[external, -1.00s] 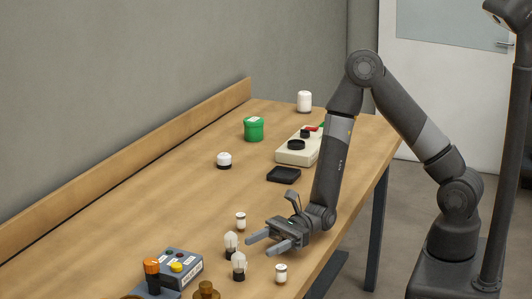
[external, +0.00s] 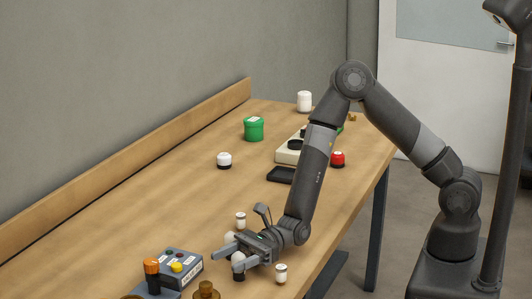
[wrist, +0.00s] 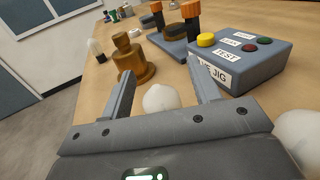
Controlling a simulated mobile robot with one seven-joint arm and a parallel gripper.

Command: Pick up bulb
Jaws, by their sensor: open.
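Two frosted white bulbs are near my gripper (external: 224,260). One bulb (external: 238,258) sits at the near finger, its dark base showing below it. In the wrist view its rounded top (wrist: 162,98) lies between the two open fingers, close to the palm; I cannot tell whether they touch it. The second bulb (external: 230,238) is just beyond the far finger, and shows in the wrist view at the lower right (wrist: 298,135). My gripper is open and low over the table, partly hiding both bulbs.
A grey jig box (external: 182,262) with buttons and a brass piece (external: 206,290) stand ahead of the fingers. A bulb-like object (wrist: 96,48) stands farther off.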

